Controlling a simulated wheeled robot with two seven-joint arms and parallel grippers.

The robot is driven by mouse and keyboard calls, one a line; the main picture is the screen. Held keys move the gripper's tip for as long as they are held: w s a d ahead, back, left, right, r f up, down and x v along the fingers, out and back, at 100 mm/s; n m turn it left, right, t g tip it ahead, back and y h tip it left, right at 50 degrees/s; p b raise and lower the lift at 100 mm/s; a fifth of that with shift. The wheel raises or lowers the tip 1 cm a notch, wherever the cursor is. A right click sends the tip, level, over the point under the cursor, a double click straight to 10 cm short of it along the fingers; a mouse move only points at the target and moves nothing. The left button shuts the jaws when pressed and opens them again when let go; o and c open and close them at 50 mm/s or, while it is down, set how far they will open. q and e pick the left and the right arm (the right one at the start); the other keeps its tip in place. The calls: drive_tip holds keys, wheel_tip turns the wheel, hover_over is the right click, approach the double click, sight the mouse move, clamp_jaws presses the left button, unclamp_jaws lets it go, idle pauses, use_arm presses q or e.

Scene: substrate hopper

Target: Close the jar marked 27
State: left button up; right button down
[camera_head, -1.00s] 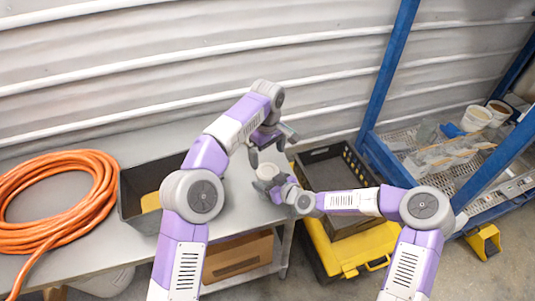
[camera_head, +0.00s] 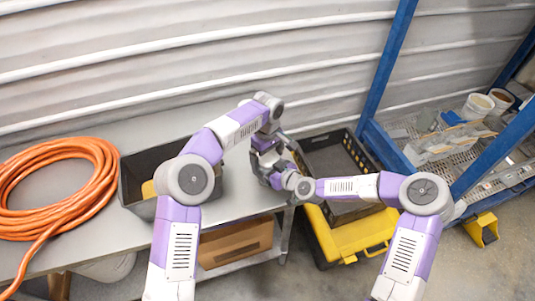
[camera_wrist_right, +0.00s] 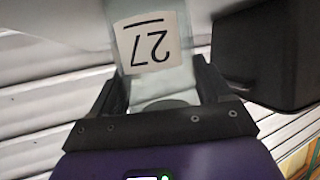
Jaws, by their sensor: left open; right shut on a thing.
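The jar marked 27 (camera_wrist_right: 152,45) is clear, with a pale label, and sits between the fingers of my right gripper (camera_wrist_right: 165,95), which is shut on it. In the right wrist view the number appears upside down. In the head view my right gripper (camera_head: 276,179) is over the right end of the bench, and the jar is hidden there by the arms. My left gripper (camera_head: 274,150) is open, just above and close by my right gripper. I cannot tell whether it touches the jar. I cannot make out a lid.
A dark bin (camera_head: 131,190) with something yellow inside stands on the grey bench (camera_head: 240,200), beside an orange hose coil (camera_head: 100,207). A black crate (camera_head: 350,135) and yellow case (camera_head: 345,238) are right of the bench. A blue rack (camera_head: 390,65) stands further right.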

use_arm(q)
drive_tip(key=c, duration=1.1)
drive_tip(key=shift+o, duration=0.2)
drive_tip(key=shift+m, duration=1.7)
drive_tip(key=o, duration=1.1)
drive_tip(key=shift+c, duration=0.2)
drive_tip(key=shift+r, duration=2.3)
wheel_tip(320, 180, up, 8)
drive_tip(key=shift+f, duration=0.25)
